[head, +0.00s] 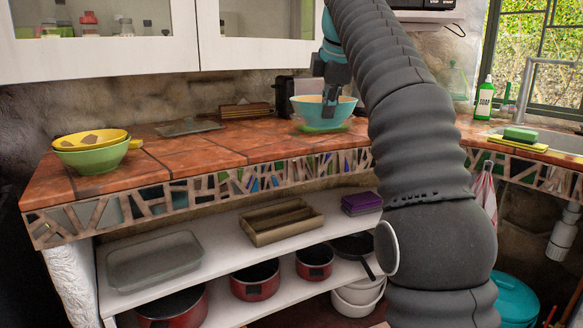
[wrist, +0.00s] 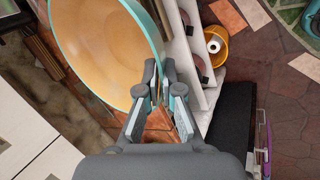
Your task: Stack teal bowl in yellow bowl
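The teal bowl (head: 312,109) is at the back of the tiled counter, close above or on a green dish (head: 318,128); I cannot tell whether they touch. Its teal rim and tan inside fill the upper left of the wrist view (wrist: 105,45). My gripper (head: 331,100) reaches down at the bowl's rim. In the wrist view its fingers (wrist: 160,75) are close together, pinching the bowl's wall between them. The yellow bowl (head: 92,137) sits tilted inside a green bowl (head: 95,158) at the counter's left end. Some brownish patches show on the yellow bowl.
A toaster (head: 292,92), a wooden holder (head: 246,111) and a grey tray (head: 188,127) stand along the back wall. A soap bottle (head: 484,98) and sink are at the right. Wall cabinets hang above. The counter between the two bowl places is mostly clear.

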